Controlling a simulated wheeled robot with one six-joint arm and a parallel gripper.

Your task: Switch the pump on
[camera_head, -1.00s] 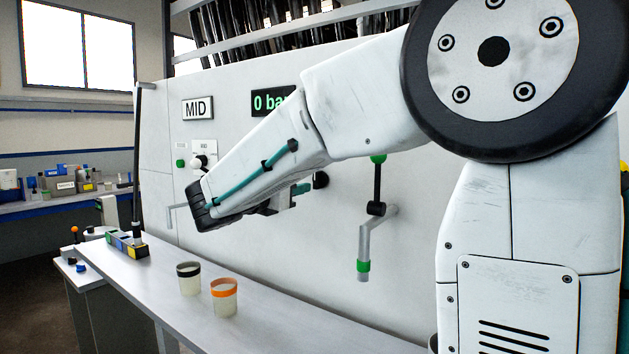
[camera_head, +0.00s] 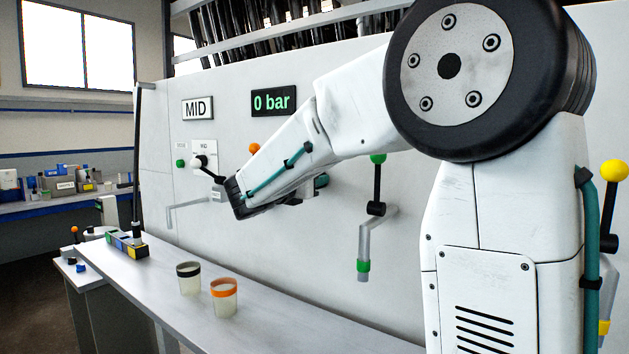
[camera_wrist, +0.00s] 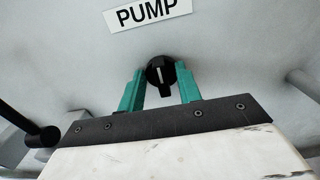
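The black pump knob (camera_wrist: 160,73) with a white line on its face shows in the wrist view, below the PUMP label (camera_wrist: 147,12). The white line stands about upright. My gripper (camera_wrist: 161,80) is open, with one teal finger on each side of the knob. A small gap seems to show on both sides; I cannot tell how deep the fingertips reach. In the head view my gripper (camera_head: 318,184) is up at the white panel (camera_head: 290,240) and hides the knob. The display (camera_head: 273,101) reads 0 bar.
A green-topped lever (camera_head: 377,185) with a pipe is right of my gripper. Two cups (camera_head: 224,298) stand on the bench (camera_head: 290,335) below. A yellow ball (camera_head: 614,170) is far right.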

